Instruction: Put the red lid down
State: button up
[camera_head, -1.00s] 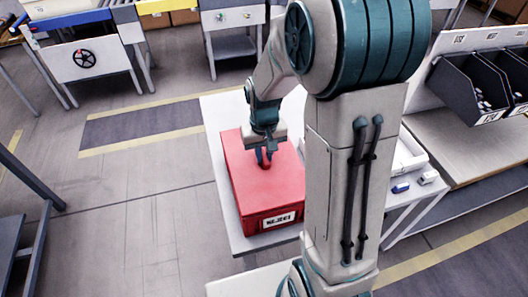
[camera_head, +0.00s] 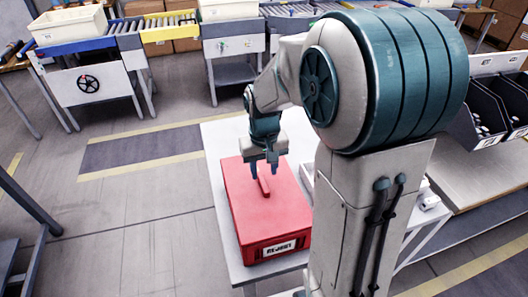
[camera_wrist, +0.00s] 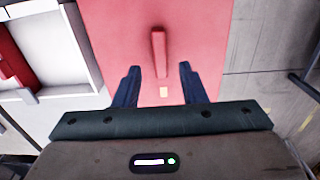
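The red lid (camera_head: 272,206) lies on top of a red box (camera_head: 280,248) with a "REJECT" label, on a white table. The lid's raised handle (camera_head: 264,187) stands up at its middle. My gripper (camera_head: 264,170) is just above the lid and clear of the handle. The handle (camera_wrist: 159,53) shows there ahead of the fingertips, on the red lid (camera_wrist: 115,35). The inside of the box is hidden.
The white table (camera_head: 226,225) shows a bare strip left of the box. A white tray (camera_wrist: 52,45) holding a red item stands beside it in the wrist view. Black bins (camera_head: 480,118) stand at the right. A conveyor (camera_head: 150,27) runs at the back.

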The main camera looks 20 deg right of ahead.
aim_at(264, 184)
notch_tip(264, 184, up, 7)
jog(key=s+t, duration=0.3)
jog(key=s, duration=1.1)
jog(key=shift+s+r, duration=0.25)
jog(key=shift+r, duration=0.2)
